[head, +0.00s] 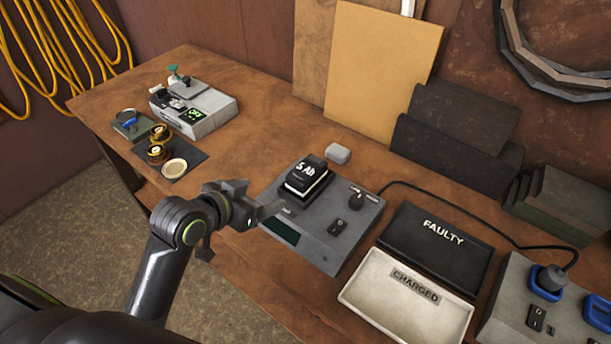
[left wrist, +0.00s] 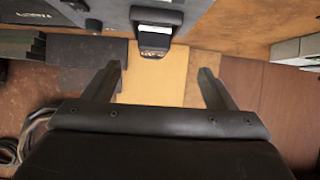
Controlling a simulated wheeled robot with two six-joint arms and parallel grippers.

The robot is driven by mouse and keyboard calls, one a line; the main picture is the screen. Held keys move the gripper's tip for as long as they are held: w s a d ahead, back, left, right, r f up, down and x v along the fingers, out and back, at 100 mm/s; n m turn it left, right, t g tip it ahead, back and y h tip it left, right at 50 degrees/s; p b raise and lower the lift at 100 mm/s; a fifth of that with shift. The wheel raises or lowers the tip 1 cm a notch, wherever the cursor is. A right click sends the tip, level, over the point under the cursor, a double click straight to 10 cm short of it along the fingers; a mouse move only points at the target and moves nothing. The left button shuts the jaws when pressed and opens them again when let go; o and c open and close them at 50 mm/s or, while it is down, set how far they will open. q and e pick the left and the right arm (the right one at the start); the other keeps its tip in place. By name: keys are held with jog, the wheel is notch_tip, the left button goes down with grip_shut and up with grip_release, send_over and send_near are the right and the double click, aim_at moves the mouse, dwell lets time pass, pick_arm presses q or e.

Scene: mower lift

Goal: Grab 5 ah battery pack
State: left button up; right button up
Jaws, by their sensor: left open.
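The 5 Ah battery pack (head: 306,178) is black with white lettering and sits on a grey bench device (head: 325,238) with a knob and a switch. In the left wrist view the pack (left wrist: 156,38) shows at the top, roughly centred between the fingers but beyond their tips. My left gripper (head: 256,202) is open and empty, just left of the pack and apart from it. Its two spread fingers also show in the left wrist view (left wrist: 157,80). My right gripper is in neither view.
A black FAULTY tray (head: 435,247) and a white CHARGED tray (head: 405,307) are at right, beside another device (head: 520,300) with a cable. A scale-like device (head: 197,110) stands at the far left. Boards lean on the wall.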

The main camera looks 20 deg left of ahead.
pick_arm(q)
notch_tip(320, 180, up, 2)
jog(key=p, duration=0.2)
send_near(307, 168)
jog(key=shift+m+h, duration=0.3)
jog(key=x, duration=0.5)
jog(key=shift+s+f, duration=0.2)
jog(key=shift+f, duration=0.05)
jog(key=shift+w+f, duration=0.15)
jog(key=shift+w, duration=0.3)
jog(key=p+x, duration=0.1)
jog(key=x, duration=0.2)
jog(key=shift+w, duration=0.1)
jog(key=shift+w+d+f, duration=0.15)
jog(key=shift+w+f, duration=0.15)
jog(key=shift+w, duration=0.2)
jog(key=shift+r+t, duration=0.1)
jog(key=shift+t, duration=0.2)
jog(key=c, duration=1.5)
